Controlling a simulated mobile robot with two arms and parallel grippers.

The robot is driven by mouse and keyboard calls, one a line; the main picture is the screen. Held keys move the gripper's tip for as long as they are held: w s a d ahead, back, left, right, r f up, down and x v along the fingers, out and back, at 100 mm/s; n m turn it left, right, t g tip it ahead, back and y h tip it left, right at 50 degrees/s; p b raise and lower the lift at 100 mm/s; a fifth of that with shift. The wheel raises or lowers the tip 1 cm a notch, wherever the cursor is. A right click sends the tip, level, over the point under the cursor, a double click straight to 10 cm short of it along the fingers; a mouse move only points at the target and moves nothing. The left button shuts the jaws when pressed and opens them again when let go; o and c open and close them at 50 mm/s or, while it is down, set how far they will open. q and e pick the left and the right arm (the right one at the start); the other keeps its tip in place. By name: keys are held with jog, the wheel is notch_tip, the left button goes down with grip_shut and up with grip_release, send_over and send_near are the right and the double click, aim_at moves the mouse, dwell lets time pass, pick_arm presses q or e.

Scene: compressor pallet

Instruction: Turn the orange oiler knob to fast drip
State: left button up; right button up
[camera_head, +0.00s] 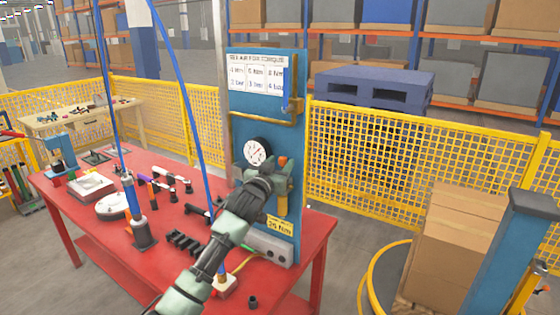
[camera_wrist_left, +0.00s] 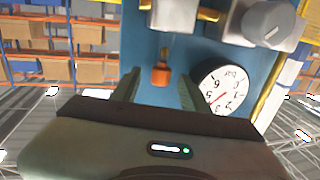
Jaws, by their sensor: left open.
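The orange oiler knob (camera_head: 283,160) sits on the regulator unit on the blue panel (camera_head: 262,120), just right of the round pressure gauge (camera_head: 257,151). In the left wrist view the knob (camera_wrist_left: 161,75) shows between the spread fingers of my left gripper (camera_wrist_left: 158,80), with blue panel visible on either side of it. The gripper is open and not closed on the knob; whether the fingers reach around it in depth I cannot tell. In the head view my left gripper (camera_head: 264,182) is in front of the panel, hiding part of the unit. My right gripper is not shown.
The red workbench (camera_head: 105,245) holds tools, a black rack and a white round part left of my arm. A blue hose (camera_head: 185,85) hangs close left of the panel. Yellow mesh fencing (camera_head: 375,160) stands behind. Stacked cardboard boxes (camera_head: 452,245) stand at right.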

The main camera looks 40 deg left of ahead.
pick_arm(q)
jog(key=shift+w, duration=0.15)
grip_shut()
jog(key=shift+w+d+f+n+g+y+b, duration=0.1)
jog(key=shift+d+n+g+y+b, duration=0.1)
jog(key=shift+n+y+b, duration=0.35)
jog(key=shift+d+f+n+g+y+b, duration=0.1)
jog(key=shift+n+g+y+b, duration=0.2)
jog(key=shift+y, duration=0.35)
jog(key=shift+r+n+g+y+b, duration=0.1)
jog(key=shift+n+g+y+b, duration=0.2)
jog(key=shift+n+y+b, duration=0.35)
jog(key=shift+r+g+y, duration=0.1)
jog(key=shift+g+y, duration=0.2)
jog(key=shift+y, duration=0.15)
grip_release()
